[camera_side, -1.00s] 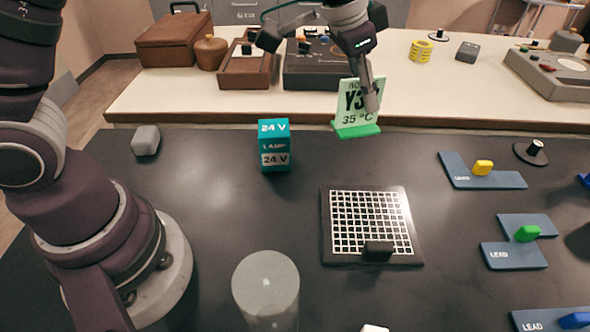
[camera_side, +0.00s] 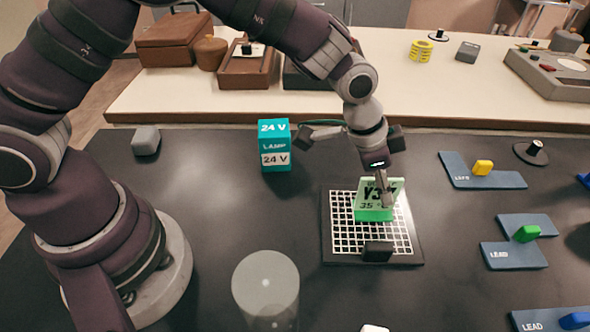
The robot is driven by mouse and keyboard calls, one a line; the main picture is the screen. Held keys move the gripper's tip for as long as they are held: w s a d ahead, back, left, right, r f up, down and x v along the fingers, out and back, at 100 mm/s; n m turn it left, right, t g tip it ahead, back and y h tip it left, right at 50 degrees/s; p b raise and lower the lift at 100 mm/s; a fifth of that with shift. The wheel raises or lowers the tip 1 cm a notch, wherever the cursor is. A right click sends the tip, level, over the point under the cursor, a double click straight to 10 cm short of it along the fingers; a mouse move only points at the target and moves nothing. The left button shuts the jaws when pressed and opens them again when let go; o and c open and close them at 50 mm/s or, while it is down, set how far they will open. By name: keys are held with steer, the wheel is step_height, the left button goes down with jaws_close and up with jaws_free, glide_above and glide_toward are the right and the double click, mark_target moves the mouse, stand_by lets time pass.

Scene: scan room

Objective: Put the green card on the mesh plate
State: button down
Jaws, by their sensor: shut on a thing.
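The green card (camera_side: 371,203) is a pale green upright sign with dark print and a brighter green foot. My gripper (camera_side: 387,196) is shut on it at its right side, and a finger covers part of the print. The card is over the upper middle of the mesh plate (camera_side: 345,240), a dark square plate with a white grid. I cannot tell whether the card's foot touches the grid or hangs just above it. A small black block (camera_side: 377,251) sits at the plate's front edge.
A clear cylinder (camera_side: 266,288) stands at the front left. Blue lead plates with a yellow tab (camera_side: 483,167) and a green tab (camera_side: 527,233) lie to the right. Bare table lies between them and the plate.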

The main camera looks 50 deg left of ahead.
steer(key=shift+f, duration=1.05)
steer(key=c, duration=1.2)
jaws_free()
steer(key=shift+f, duration=0.1)
steer(key=shift+c, duration=0.2)
steer(key=v, duration=1.2)
steer(key=s+a+r+n+t+y, duration=0.1)
steer(key=s+a+r+n, duration=0.2)
steer(key=s+a, duration=0.3)
steer(key=s+a+r+n+t+y, duration=0.1)
steer(key=s+a+r+n+y, duration=0.1)
steer(key=s+a+n, duration=0.4)
steer(key=a+r, duration=0.1)
steer(key=a, duration=0.2)
steer(key=shift+s, duration=0.3)
